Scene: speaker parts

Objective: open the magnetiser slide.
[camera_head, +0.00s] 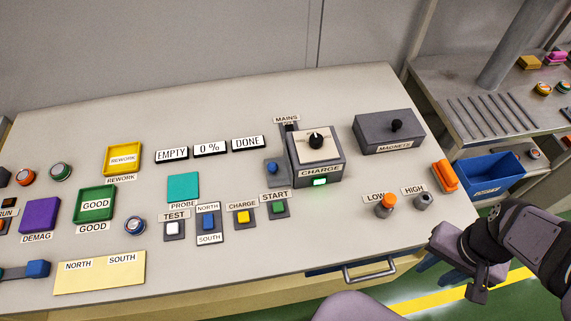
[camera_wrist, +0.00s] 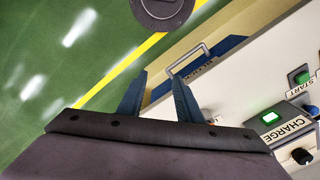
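The grey CHARGE unit (camera_head: 318,158) stands on the bench with a black dial on top and a lit green window in front. At its left side is a grey piece with a blue knob (camera_head: 271,168). No part is labelled as a slide, so I cannot tell which part it is. In the wrist view the CHARGE unit (camera_wrist: 285,130) shows at the lower right. My gripper (camera_head: 440,272) is beyond the bench's front right edge, apart from everything. Its two blue-grey fingers (camera_wrist: 158,80) are spread with nothing between them.
A drawer handle (camera_head: 369,271) sticks out of the bench front, near my gripper. A grey MAGNETS box (camera_head: 390,132) with a black knob stands at the back right. LOW (camera_head: 384,207) and HIGH (camera_head: 423,201) posts stand near the right edge. Labelled buttons and trays fill the left.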

